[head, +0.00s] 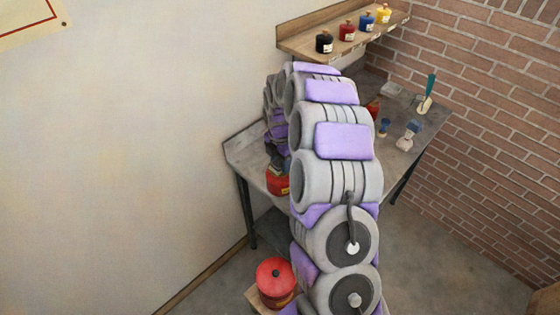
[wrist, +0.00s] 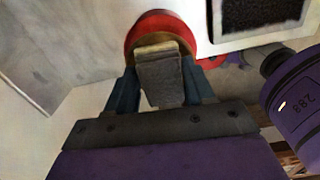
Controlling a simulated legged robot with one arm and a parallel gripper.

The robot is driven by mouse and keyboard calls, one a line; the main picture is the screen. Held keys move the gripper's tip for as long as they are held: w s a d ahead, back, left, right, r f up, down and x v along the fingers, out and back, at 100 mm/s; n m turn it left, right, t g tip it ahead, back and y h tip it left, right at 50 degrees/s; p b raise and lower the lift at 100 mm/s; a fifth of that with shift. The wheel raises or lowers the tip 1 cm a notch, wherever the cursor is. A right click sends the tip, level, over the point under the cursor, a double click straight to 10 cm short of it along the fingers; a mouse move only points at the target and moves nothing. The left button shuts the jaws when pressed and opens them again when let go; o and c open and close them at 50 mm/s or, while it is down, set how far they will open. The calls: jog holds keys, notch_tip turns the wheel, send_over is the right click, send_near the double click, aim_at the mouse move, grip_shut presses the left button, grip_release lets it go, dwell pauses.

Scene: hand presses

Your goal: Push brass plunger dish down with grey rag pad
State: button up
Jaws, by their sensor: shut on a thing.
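The grey rag pad (wrist: 162,78) is held between the two blue-grey fingers of my gripper (wrist: 160,88) in the wrist view. Beyond the pad is a round red can (wrist: 148,24) with a brass-coloured dish (wrist: 178,38) inside its red rim. The pad covers much of the dish, and I cannot tell whether they touch. In the head view the red can (head: 277,183) stands at the table's near left corner. My gripper (head: 279,165) is just above it, partly hidden by my arm.
The grey metal table (head: 243,150) holds a teal-handled tool (head: 428,92) and small brushes (head: 408,135) at right. A wooden shelf (head: 345,38) above carries several small bottles. Another red can (head: 275,278) stands low in front. A black pad (wrist: 255,12) lies on a white surface.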

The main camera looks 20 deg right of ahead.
jog(key=shift+r+p, duration=1.65)
jog(key=shift+r, duration=1.8)
